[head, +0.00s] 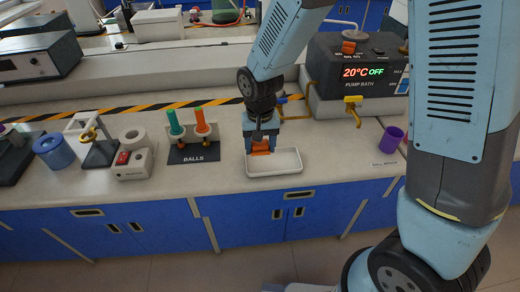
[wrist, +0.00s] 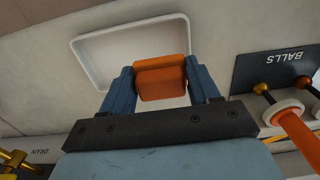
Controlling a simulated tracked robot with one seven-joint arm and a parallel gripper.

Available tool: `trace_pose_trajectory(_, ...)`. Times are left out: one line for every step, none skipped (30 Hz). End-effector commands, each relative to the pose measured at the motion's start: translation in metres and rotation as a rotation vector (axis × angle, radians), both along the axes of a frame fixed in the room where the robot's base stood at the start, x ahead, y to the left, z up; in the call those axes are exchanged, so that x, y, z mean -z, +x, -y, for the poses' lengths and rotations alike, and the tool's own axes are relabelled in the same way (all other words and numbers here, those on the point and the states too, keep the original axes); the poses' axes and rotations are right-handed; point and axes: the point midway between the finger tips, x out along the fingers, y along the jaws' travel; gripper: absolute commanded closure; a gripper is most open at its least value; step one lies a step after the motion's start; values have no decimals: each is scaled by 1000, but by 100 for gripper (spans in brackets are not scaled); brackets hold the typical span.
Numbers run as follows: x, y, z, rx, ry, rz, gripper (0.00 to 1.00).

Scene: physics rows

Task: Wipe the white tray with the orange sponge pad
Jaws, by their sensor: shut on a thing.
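The white tray (head: 285,168) is a shallow rectangle with a raised rim, lying on the bench top near its front edge. The orange sponge pad (head: 261,147) is held between the fingers of my gripper (head: 262,142), over the left part of the tray. In the wrist view the pad (wrist: 162,78) sits between the two blue fingers, and the tray rim (wrist: 92,66) shows beyond it. My gripper is shut on the pad. I cannot tell whether the pad touches the tray floor.
A black BALLS stand (head: 195,152) with a green and an orange tube is left of the tray. The pump bath (head: 355,75) stands behind right, with a yellow tap (head: 353,108). A purple cup (head: 391,139) is at right. Bench between tray and cup is clear.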

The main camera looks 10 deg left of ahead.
Motion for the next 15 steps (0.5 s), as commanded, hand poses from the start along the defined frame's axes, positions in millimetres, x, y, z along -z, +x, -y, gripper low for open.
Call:
trace_pose_trajectory(-2,0,0,0,1,1,64)
trace_pose_trajectory(-2,0,0,0,1,1,64)
trace_pose_trajectory(-2,0,0,0,0,1,64)
trace_pose_trajectory(-2,0,0,0,0,1,64)
trace_pose_trajectory(-2,0,0,0,0,0,64)
trace_pose_trajectory(-2,0,0,0,0,0,64)
trace_pose_trajectory(-2,0,0,0,0,0,64)
trace_pose_trajectory(-2,0,0,0,0,0,64)
trace_pose_trajectory(-2,0,0,0,0,0,64)
trace_pose_trajectory(-2,0,0,0,0,0,64)
trace_pose_trajectory(-3,0,0,0,0,1,64)
trace_pose_trajectory(-4,0,0,0,0,1,64)
trace_pose_trajectory(-4,0,0,0,1,1,64)
trace_pose_trajectory(-6,0,0,0,1,1,64)
trace_pose_trajectory(-8,0,0,0,1,1,64)
